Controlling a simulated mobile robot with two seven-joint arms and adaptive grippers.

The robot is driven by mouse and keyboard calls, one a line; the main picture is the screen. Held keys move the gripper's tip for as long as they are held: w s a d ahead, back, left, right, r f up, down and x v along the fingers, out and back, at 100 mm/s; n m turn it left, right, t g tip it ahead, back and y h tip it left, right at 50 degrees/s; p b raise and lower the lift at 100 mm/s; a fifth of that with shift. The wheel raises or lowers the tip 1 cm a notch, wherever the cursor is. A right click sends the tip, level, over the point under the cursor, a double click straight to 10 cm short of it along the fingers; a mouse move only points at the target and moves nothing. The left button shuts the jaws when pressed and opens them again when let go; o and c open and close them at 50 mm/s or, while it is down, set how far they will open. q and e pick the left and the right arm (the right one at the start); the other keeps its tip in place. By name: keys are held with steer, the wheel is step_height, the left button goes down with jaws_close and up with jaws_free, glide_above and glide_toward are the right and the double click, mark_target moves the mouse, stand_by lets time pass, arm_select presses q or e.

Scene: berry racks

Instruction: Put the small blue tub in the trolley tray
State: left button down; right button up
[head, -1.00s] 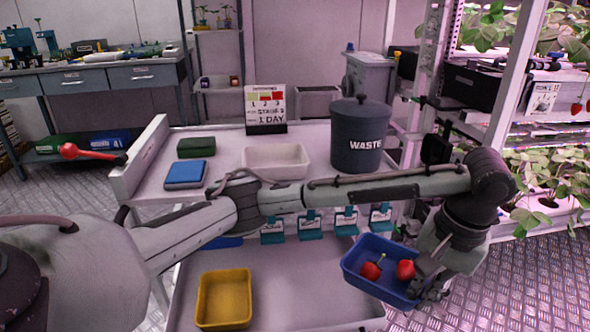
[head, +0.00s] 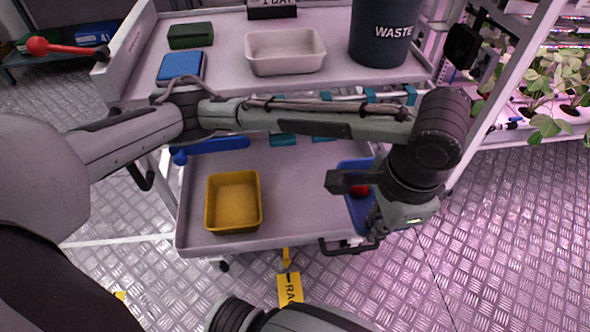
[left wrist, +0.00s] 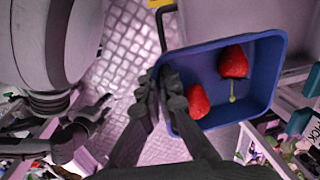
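The small blue tub (head: 352,211) is at the right end of the trolley's lower tray (head: 290,225) in the head view, partly hidden by my left wrist. In the left wrist view the tub (left wrist: 262,104) holds two red strawberries (left wrist: 234,62). My left gripper (head: 372,222) is shut on the tub's near wall; its fingers (left wrist: 163,90) pinch the rim in the wrist view. The tub appears raised, but its height above the tray cannot be told. A dark gripper-like part, likely my right gripper (left wrist: 92,115), shows at the left of the wrist view, its fingers unclear.
A yellow tub (head: 233,203) stands on the left of the lower tray, with bare tray to its right. The upper shelf (head: 225,85) holds a white tray (head: 285,52), a waste bin (head: 385,35) and a blue-topped box (head: 180,68). A plant rack (head: 545,100) stands right.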

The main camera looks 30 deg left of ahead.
arm_select(q)
steer(key=shift+w+a+f, duration=0.1)
steer(key=shift+a+f, duration=0.2)
steer(key=b, duration=0.1)
glide_above(318, 225)
step_height(318, 225, down, 6)
steer(key=shift+d+f, duration=0.1)
steer(key=shift+f, duration=0.1)
step_height(318, 225, down, 4)
steer(key=shift+r+b, duration=0.1)
steer(key=shift+b, duration=0.35)
arm_select(e)
step_height(318, 225, up, 5)
steer(key=shift+d+f, duration=0.1)
steer(key=shift+d, duration=0.05)
arm_select(q)
steer(key=c, duration=2)
jaws_free()
steer(key=shift+f, duration=0.2)
arm_select(e)
steer(key=shift+s+f, duration=0.1)
steer(key=shift+f, duration=0.35)
